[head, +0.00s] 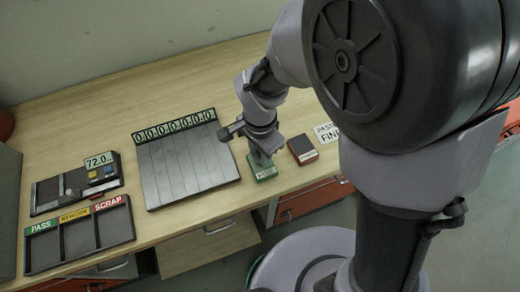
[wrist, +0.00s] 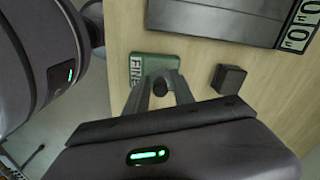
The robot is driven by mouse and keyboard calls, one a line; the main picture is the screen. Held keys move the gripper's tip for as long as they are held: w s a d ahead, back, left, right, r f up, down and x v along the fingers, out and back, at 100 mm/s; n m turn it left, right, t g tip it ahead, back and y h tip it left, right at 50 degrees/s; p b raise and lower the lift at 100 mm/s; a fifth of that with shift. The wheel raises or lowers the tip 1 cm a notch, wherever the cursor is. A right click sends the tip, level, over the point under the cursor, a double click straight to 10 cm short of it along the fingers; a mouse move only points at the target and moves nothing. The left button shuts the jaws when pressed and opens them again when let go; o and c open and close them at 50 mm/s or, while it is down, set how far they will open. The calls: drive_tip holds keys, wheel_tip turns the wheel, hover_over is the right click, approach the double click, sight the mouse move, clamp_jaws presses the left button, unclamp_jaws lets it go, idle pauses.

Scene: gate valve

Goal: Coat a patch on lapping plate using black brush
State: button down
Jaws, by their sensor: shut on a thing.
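The lapping plate (head: 185,168) is a grey grooved slab on the bench, with a row of number tiles along its back edge. Part of it shows at the top right of the wrist view (wrist: 215,15). My gripper (head: 262,158) is to the right of the plate, pointing down over a green box (head: 263,174) lettered on its front. In the wrist view, my gripper's fingers (wrist: 160,90) are shut on a dark round-ended thing, seemingly the black brush (wrist: 160,88). It stands over the green box (wrist: 146,66), labelled FINE. The brush's lower end is hidden.
A small dark block (wrist: 228,79) sits near the green box. A red box with a dark top (head: 302,149) and a PASTE FINE sign (head: 326,132) are to the right. A gauge stand (head: 77,186) and a PASS, REWORK, SCRAP tray (head: 79,237) lie left.

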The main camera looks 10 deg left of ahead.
drive_tip(key=shift+f+b, duration=0.5)
drive_tip(key=shift+b, duration=0.05)
idle(1.3)
drive_tip(key=shift+r, duration=0.1)
wheel_tip(320, 180, up, 7)
drive_tip(key=p, duration=0.5)
idle(0.5)
